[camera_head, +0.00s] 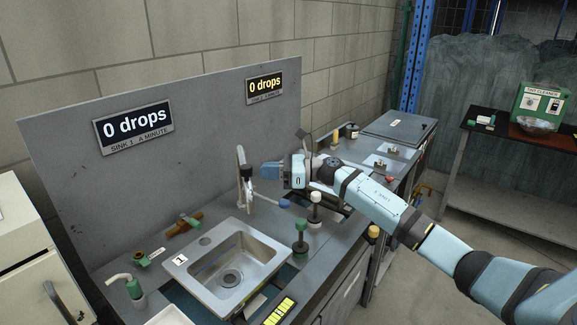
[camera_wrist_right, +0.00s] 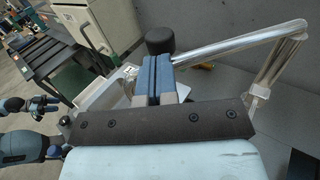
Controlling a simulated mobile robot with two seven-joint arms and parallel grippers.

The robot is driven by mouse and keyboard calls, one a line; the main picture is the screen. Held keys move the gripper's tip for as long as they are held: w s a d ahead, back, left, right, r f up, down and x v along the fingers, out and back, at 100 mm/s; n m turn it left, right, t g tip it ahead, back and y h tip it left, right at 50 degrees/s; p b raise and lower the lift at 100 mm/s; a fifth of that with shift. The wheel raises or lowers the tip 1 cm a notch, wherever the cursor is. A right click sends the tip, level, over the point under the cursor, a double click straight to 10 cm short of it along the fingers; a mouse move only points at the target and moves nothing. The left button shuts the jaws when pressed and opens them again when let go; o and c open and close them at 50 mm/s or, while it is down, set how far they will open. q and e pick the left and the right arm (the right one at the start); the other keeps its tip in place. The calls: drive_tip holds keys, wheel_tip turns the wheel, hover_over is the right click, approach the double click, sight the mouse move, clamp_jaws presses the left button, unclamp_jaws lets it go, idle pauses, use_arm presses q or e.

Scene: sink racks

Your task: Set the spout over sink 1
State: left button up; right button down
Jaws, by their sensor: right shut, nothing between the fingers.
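Sink 1 (camera_head: 203,283) is a steel basin marked with a "1" label, set in the counter at the middle front. A silver spout (camera_head: 240,158) stands behind its back right corner. The spout also shows in the right wrist view (camera_wrist_right: 235,44), where its bar ends in a dark round tip (camera_wrist_right: 160,40). In the head view its bar looks foreshortened, so I cannot tell whether the tip is over the basin. My right gripper (camera_head: 268,171) is shut and empty, just right of the spout tip; its blue fingers (camera_wrist_right: 160,78) appear close beside the tip.
A blue-tipped lever (camera_head: 284,203) lies below my right gripper. A grey panel (camera_head: 200,120) with two "0 drops" displays rises behind.

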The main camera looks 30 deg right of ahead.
sight(249, 173)
use_arm(q)
drive_tip(key=shift+r, duration=0.55)
use_arm(e)
drive_tip(key=shift+x, duration=0.9)
use_arm(q)
drive_tip(key=shift+w, duration=0.1)
use_arm(e)
drive_tip(key=a+b, duration=0.2)
drive_tip(key=shift+w+a+f, duration=0.15)
drive_tip(key=shift+w+a, duration=0.25)
drive_tip(key=shift+a, duration=0.3)
drive_tip(key=shift+d, duration=0.1)
use_arm(q)
wheel_tip(249, 173, down, 2)
drive_tip(key=shift+d+f, duration=0.1)
drive_tip(key=shift+d, duration=0.05)
